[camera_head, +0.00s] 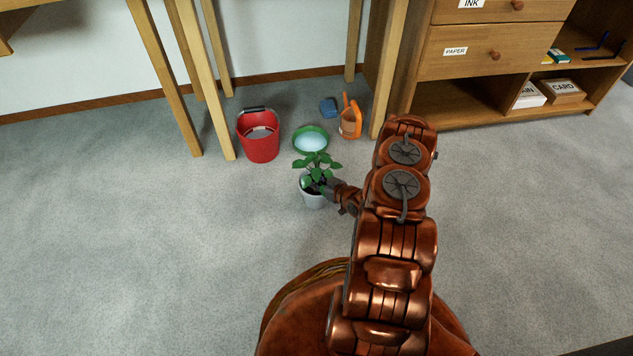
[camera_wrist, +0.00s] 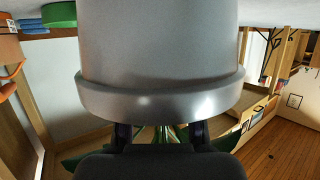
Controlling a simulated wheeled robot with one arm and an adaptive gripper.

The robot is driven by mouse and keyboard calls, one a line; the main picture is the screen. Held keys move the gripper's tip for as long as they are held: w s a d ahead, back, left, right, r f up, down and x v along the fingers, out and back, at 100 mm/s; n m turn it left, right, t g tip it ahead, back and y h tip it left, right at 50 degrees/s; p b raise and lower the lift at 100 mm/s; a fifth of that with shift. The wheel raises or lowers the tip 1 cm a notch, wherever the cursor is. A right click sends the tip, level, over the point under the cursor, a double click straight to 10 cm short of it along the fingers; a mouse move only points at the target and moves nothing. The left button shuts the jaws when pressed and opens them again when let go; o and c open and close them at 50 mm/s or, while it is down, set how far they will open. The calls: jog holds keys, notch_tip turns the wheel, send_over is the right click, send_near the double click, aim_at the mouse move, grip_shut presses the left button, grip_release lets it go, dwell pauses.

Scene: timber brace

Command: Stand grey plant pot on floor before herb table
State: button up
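The grey plant pot (camera_head: 313,201) with its leafy green plant (camera_head: 318,172) appears upright at the floor, in front of the green bowl. In the wrist view the pot (camera_wrist: 160,55) shows upside down and large, with its rim towards the gripper and its base out of frame. My gripper (camera_head: 331,190) reaches in from the right at rim height. In the wrist view its two fingers (camera_wrist: 160,133) are apart, with stems between them and their tips hidden behind the rim. Wooden table legs (camera_head: 205,80) stand behind; no tabletop herbs show, so I cannot confirm the herb table.
A wooden cabinet (camera_head: 480,55) is at the back right. Grey floor left of the pot is clear.

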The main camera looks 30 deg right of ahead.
jog(key=p+v, duration=0.4)
jog(key=v, duration=0.8)
jog(key=w+d+r+n+g+h, duration=0.2)
jog(key=w+d+r+g, duration=0.3)
jog(key=r, duration=0.3)
jog(key=s+a+r+m+g+h, duration=0.15)
jog(key=a+r+g, duration=0.4)
jog(key=r, duration=0.75)
jog(key=s+a+r+g, duration=0.2)
jog(key=s+a+r, duration=0.5)
jog(key=s, duration=0.3)
jog(key=s+a+r+m+g, duration=0.1)
jog(key=s+a+r+g, duration=0.1)
jog(key=s+a+r, duration=0.5)
jog(key=s+a+r+m+g+y, duration=0.1)
jog(key=s+a+r+g, duration=0.1)
jog(key=s+a+r, duration=0.6)
jog(key=s+a, duration=0.4)
jog(key=s, duration=0.2)
jog(key=shift+g, duration=0.35)
jog(key=shift+s+r+m, duration=0.1)
jog(key=shift+m, duration=0.15)
